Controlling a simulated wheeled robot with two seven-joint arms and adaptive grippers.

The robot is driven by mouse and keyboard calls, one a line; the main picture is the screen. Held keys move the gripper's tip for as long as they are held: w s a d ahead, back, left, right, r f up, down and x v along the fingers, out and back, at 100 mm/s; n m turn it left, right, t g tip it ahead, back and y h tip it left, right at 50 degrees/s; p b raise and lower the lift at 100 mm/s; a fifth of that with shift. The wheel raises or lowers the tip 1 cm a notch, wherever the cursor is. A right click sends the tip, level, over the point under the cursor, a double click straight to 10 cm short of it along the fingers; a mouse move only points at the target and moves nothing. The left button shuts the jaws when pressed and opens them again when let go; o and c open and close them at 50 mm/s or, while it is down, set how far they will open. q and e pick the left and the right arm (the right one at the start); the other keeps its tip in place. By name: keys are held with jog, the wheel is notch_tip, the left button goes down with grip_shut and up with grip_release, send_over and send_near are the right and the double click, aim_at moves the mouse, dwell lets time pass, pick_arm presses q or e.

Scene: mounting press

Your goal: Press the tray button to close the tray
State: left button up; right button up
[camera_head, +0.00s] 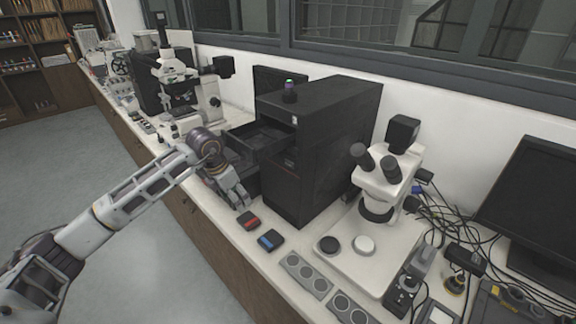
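The mounting press looks to be the tall black box (330,130) on the bench. A black tray (258,134) stands out from its upper left side, open. A lower black part, partly hidden by my arm, sticks out below it. Small light and red marks (291,164) show on the press's front face; I cannot tell which is the tray button. My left gripper (239,204) points down in front of the press, beside the lower part, with nothing visible held. Its fingertips are too small to tell open from shut. My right gripper is out of view.
A red-topped box (249,220) and a blue-topped box (270,240) lie on the bench just below the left gripper. A white microscope (385,185) stands right of the press, and another (180,85) stands behind to the left. Cables and a monitor (530,200) crowd the right.

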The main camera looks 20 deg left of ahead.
pick_arm(q)
jog(key=c, duration=1.2)
grip_shut()
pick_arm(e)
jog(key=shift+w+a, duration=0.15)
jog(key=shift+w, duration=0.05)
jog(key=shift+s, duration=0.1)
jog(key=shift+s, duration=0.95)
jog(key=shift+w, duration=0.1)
